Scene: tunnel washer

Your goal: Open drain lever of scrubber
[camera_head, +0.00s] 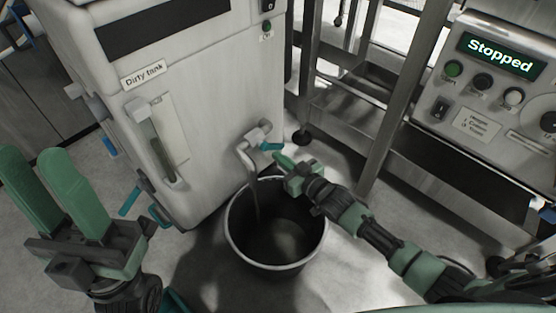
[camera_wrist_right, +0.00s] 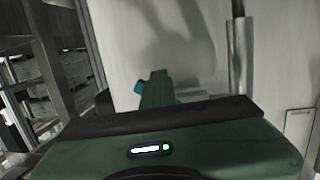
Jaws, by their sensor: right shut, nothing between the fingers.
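The scrubber (camera_head: 215,80) is a pale cabinet labelled "Dirty tank". Low on its front is a metal drain spout (camera_head: 246,149) with a small teal lever (camera_head: 271,146) pointing right. A thin grey streak runs from the spout into the bucket; I cannot tell for sure that it is liquid. My right gripper (camera_head: 284,160) is shut and empty, its tip just below and right of the lever; I cannot tell whether they touch. In the right wrist view, a bit of teal (camera_wrist_right: 138,88) shows beside the green fingertips (camera_wrist_right: 157,88). My left gripper (camera_head: 38,165) is open and empty at the left.
A dark bucket (camera_head: 232,240) stands on the floor under the spout. A metal frame (camera_head: 385,110) and a control panel (camera_head: 480,85) reading "Stopped" stand at the right. A teal handle (camera_head: 130,200) sticks out at the cabinet's lower left.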

